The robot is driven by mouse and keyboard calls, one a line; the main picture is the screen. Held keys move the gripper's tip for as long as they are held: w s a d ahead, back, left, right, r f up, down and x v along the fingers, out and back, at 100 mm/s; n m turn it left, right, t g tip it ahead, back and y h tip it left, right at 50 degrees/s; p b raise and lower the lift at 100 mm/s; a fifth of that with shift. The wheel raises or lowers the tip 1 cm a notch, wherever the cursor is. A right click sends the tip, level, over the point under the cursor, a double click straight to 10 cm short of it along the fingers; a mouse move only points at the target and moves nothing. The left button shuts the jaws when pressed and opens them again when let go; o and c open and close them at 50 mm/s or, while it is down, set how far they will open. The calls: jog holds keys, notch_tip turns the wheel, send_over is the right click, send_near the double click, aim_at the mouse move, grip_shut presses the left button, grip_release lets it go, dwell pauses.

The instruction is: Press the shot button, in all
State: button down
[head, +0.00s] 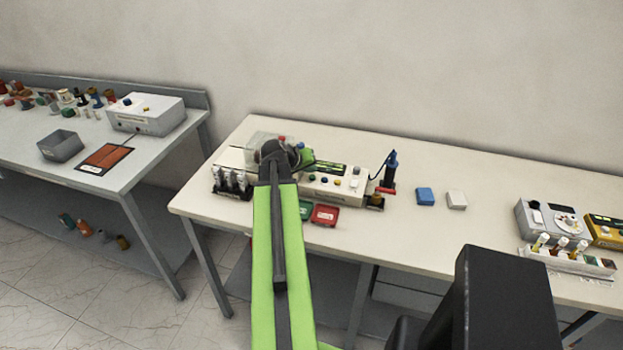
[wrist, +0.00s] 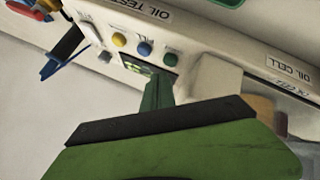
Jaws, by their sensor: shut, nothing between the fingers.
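The oil tester (head: 345,192) is a pale box on the middle table, with a lit display and a row of buttons. In the wrist view its panel (wrist: 205,62) appears upside down, marked OIL TEST and OIL CELL. A yellow button (wrist: 119,39), a blue button (wrist: 144,48) and a green button (wrist: 170,59) show there. The small labels beside them are too blurred to tell which is the shot button. My gripper (wrist: 158,88) is shut and empty, its narrow tip close to the green button. I cannot tell whether it touches. In the head view my arm hides much of it.
Red (head: 325,214) and green trays lie in front of the tester. A dark blue upright tool (head: 390,170) stands at its right. Blue (head: 425,195) and white blocks lie farther right. The bare tabletop around these blocks is clear.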

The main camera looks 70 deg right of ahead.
aim_at(311, 178)
jog(key=shift+f+b, duration=0.4)
jog(key=shift+f+b, duration=0.5)
dwell(0.6)
jog(key=shift+r, duration=0.1)
jog(key=shift+r+p, duration=0.8)
jog(key=shift+p, duration=0.1)
jog(key=shift+r, duration=0.1)
notch_tip(311, 178, up, 5)
jog(key=p, duration=0.5)
